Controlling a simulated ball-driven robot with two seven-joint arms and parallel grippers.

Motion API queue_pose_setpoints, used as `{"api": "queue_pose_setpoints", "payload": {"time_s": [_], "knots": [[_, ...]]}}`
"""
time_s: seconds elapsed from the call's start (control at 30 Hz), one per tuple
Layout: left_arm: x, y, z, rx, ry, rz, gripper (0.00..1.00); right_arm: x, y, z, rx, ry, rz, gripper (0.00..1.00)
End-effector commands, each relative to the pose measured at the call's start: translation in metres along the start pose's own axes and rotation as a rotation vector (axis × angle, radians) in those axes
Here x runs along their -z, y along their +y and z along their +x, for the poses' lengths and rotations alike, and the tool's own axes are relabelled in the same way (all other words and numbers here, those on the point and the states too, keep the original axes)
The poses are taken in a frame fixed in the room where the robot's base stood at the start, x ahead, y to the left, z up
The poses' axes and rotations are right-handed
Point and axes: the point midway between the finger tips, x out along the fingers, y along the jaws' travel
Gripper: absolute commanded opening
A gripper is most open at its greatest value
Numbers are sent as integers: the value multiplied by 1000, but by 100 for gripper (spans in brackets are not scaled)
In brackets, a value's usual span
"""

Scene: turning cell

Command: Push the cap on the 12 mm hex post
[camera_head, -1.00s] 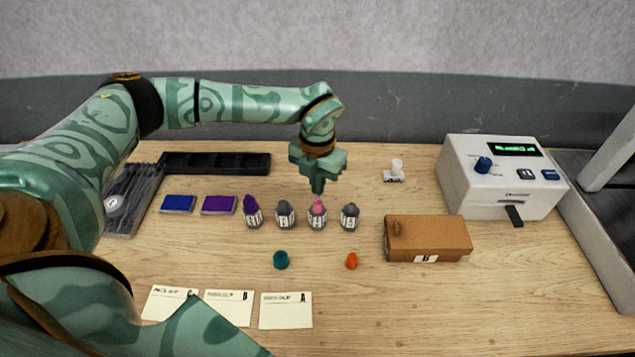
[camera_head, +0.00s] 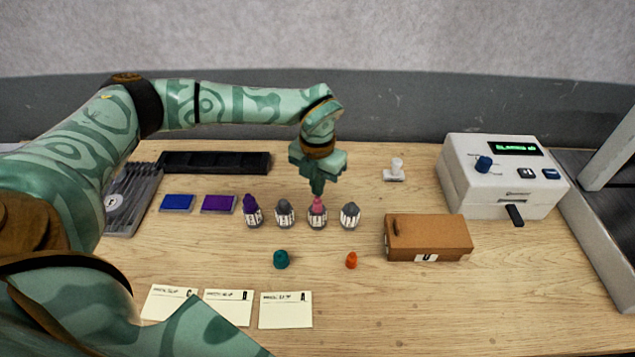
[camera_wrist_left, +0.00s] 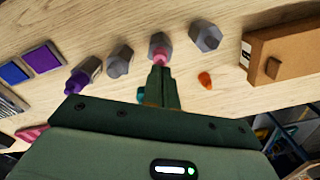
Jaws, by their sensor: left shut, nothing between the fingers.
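Four grey hex posts with white labels stand in a row; the label sizes are too small to read. One (camera_head: 317,221) bears a pink cap (camera_head: 317,205), and the leftmost (camera_head: 253,217) bears a purple cap (camera_head: 250,201). The other two, a grey post (camera_head: 285,214) and a grey post (camera_head: 350,215), have no coloured cap. My left gripper (camera_head: 317,192) is shut and empty, pointing down with its tips on or just above the pink cap. The wrist view shows the tips (camera_wrist_left: 160,70) against the pink cap (camera_wrist_left: 160,57). My right gripper is not in view.
A teal cap (camera_head: 281,259) and an orange cap (camera_head: 351,260) lie loose in front. A brown box (camera_head: 440,232) stands right of the posts, with a white device (camera_head: 495,190) behind. Paper cards (camera_head: 285,310) lie at the front; ink pads (camera_head: 219,204) lie left.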

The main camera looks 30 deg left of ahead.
Motion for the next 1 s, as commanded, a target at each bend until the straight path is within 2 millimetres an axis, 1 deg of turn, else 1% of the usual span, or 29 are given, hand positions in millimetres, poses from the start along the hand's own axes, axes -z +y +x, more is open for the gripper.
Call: {"api": "queue_pose_setpoints", "payload": {"time_s": [0.4, 1.0], "knots": [[0, 0, 11, 0, 0, 0, 0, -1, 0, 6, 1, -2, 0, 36], [1, 0, 12, 0, 3, 1, 0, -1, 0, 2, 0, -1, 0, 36]]}}
